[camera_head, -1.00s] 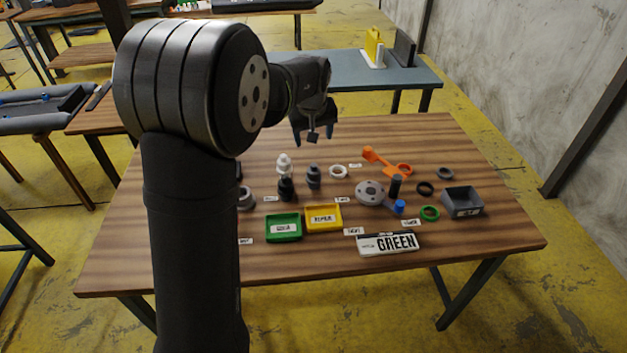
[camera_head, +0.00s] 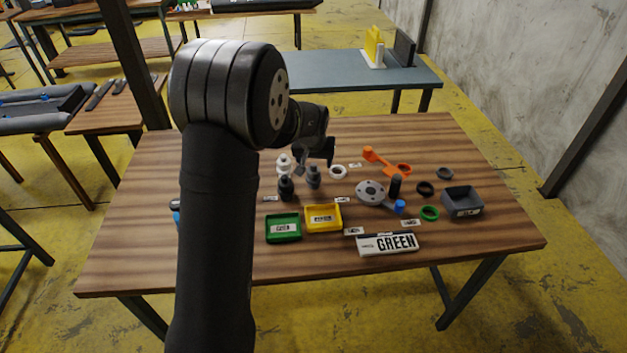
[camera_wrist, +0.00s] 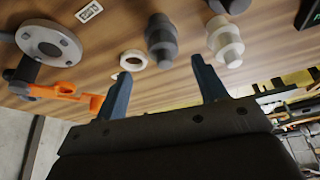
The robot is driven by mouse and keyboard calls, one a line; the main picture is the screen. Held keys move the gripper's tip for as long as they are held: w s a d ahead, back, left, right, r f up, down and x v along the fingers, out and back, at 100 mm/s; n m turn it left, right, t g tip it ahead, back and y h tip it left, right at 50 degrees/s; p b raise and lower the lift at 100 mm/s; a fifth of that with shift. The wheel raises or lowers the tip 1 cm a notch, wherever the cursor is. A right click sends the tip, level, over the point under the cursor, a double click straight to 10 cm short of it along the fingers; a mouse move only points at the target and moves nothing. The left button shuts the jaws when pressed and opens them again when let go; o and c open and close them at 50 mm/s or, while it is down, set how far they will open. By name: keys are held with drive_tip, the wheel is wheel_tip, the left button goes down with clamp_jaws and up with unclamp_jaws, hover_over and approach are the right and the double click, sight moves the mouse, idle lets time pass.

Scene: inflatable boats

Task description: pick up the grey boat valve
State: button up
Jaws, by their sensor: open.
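The grey boat valve (camera_head: 313,177) stands upright on the wooden table, between the white valve (camera_head: 284,164) and the white ring (camera_head: 338,171), with the black valve (camera_head: 286,189) close to its left. My gripper (camera_head: 315,155) is open and empty, above and just behind the grey valve in the head view. In the wrist view the grey valve (camera_wrist: 161,41) lies beyond the gap between the two fingertips (camera_wrist: 162,78), apart from both. The white valve (camera_wrist: 226,42) shows to its right and the white ring (camera_wrist: 133,60) to its left.
A green tray (camera_head: 284,240) and a yellow tray (camera_head: 323,227) stand in front of the valves. A round grey flange (camera_head: 370,193), an orange part (camera_head: 380,161), rings and a grey bin (camera_head: 462,211) lie to the right. The table's right rear is clear.

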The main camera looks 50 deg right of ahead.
sight(313, 166)
drive_tip(key=shift+w+x, duration=0.15)
drive_tip(key=shift+x, duration=1.35)
drive_tip(key=shift+w+x, duration=0.15)
drive_tip(key=shift+x, duration=1.3)
drive_tip(key=shift+r, duration=0.1)
drive_tip(key=c, duration=1.1)
